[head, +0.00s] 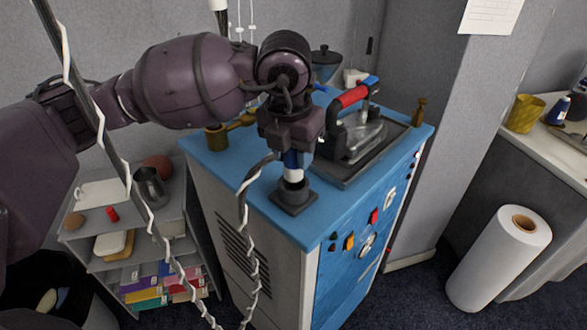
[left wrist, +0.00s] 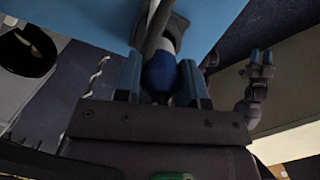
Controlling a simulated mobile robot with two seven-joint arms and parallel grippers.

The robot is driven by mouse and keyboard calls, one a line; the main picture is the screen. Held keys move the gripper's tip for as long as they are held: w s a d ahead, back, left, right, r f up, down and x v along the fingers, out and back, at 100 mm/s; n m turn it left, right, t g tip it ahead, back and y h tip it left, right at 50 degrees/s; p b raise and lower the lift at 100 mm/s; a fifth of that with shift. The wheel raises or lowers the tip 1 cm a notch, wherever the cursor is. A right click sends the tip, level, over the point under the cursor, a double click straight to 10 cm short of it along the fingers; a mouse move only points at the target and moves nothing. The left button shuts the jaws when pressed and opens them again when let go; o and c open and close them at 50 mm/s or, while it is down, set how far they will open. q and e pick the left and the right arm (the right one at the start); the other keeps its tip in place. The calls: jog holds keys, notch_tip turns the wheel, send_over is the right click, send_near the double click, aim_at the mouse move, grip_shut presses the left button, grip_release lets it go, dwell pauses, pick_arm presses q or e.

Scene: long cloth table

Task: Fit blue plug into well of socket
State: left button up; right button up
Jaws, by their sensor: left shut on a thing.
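My left gripper (head: 291,153) points down over the blue cabinet top and is shut on the blue plug (head: 292,163). The plug is upright, blue above with a white band below. The dark grey socket (head: 293,198), a square base with a round collar, stands on the cabinet top near its front corner. The plug's lower end meets the collar's mouth; I cannot tell how deep it sits. In the left wrist view the blue plug (left wrist: 159,74) is between both fingers, with the grey socket beyond it. My right gripper (left wrist: 260,58) shows small there, its blue fingertips apart and empty.
An iron (head: 358,135) with a red handle rests on a dark tray right of the socket. A brass fitting (head: 217,137) lies behind left. A cable hangs left of the gripper. Shelves (head: 140,240) stand left, and a white roll (head: 497,258) stands on the floor at right.

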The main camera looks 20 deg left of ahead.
aim_at(294, 171)
pick_arm(q)
notch_tip(294, 171, down, 3)
jog(key=shift+f, duration=0.55)
jog(key=o, duration=1)
jog(key=shift+f, duration=0.1)
jog(key=shift+c, duration=0.2)
